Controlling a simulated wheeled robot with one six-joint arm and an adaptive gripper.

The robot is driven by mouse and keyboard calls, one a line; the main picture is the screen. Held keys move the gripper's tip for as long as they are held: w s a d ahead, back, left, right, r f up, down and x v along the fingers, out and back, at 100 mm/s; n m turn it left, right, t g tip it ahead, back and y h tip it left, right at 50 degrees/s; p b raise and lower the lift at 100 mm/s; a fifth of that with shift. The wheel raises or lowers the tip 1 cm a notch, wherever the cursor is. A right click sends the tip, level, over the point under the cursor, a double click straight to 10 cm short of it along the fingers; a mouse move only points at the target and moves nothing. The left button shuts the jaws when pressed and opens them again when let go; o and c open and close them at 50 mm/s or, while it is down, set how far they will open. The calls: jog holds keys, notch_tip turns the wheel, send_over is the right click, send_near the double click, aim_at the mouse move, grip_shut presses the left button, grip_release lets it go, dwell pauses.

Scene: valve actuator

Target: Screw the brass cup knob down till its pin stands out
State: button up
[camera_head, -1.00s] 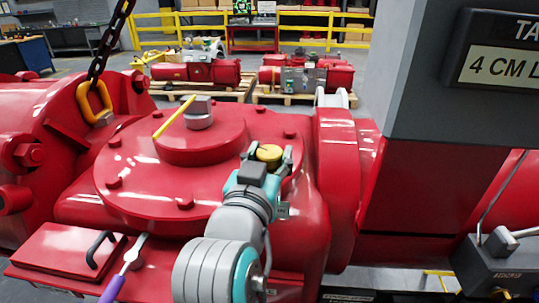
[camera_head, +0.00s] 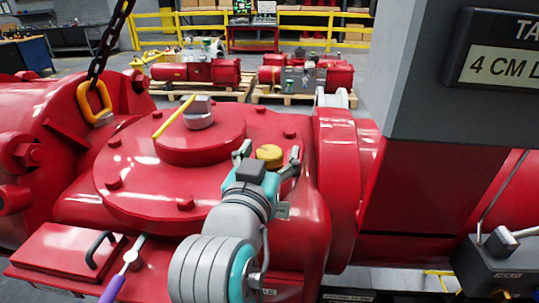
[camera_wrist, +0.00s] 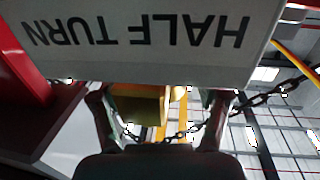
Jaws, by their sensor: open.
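The brass cup knob (camera_head: 269,152) stands on the right part of the red actuator cover (camera_head: 135,205). My gripper (camera_head: 267,158) is open around it, with one finger to each side and a gap between each finger and the knob. In the wrist view both fingers (camera_wrist: 162,112) show spread apart, with a brass-yellow block (camera_wrist: 140,108), likely the knob, between them. No pin can be made out on the knob in either view.
A grey panel reading HALF TURN (camera_wrist: 135,35) fills the top of the wrist view, upside down. A grey stem with a yellow pointer (camera_head: 174,117) stands on the raised hub. A purple-handled tool (camera_head: 120,277) lies at front left. A grey column (camera_head: 430,90) rises at right.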

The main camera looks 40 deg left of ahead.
aim_at(269, 151)
notch_tip(269, 151, up, 10)
jog(key=shift+f, duration=0.25)
dwell(0.7)
